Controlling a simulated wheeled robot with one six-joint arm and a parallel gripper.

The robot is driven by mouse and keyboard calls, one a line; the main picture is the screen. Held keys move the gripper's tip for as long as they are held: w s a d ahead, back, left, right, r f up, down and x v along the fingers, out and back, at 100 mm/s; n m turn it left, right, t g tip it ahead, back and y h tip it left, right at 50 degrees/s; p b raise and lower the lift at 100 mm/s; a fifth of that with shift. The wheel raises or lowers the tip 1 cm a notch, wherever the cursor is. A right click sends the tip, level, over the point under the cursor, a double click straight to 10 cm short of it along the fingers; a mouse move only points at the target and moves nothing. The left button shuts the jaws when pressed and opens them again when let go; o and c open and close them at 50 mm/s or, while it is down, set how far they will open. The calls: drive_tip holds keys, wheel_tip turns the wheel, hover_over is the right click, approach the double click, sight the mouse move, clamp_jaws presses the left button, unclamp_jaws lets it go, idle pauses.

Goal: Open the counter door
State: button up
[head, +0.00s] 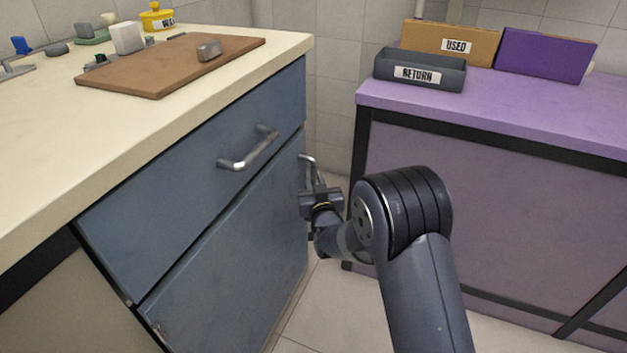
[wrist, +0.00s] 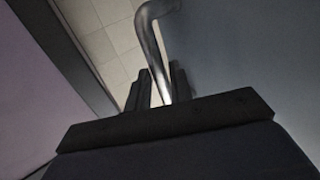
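The counter door (head: 235,240) is a blue-grey panel below a drawer in the cream-topped counter. It looks flush with the front. Its metal bar handle (head: 308,160) stands near the upper right edge of the door. My gripper (head: 316,186) is at the lower part of this handle. In the wrist view the bent handle (wrist: 148,32) runs down between the two dark fingers of my gripper (wrist: 160,88). The fingers are close together on either side of the bar and look shut on it. The exact contact is dark and hard to see.
The drawer (head: 200,190) above has its own bar handle (head: 248,150). A brown board (head: 165,68) with a grey object lies on the counter top. A purple table (head: 510,110) with a RETURN tray (head: 420,68) stands at the right. Tiled floor shows between them.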

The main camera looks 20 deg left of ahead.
drive_tip(key=shift+x, duration=1.05)
drive_tip(key=shift+c, duration=0.2)
clamp_jaws()
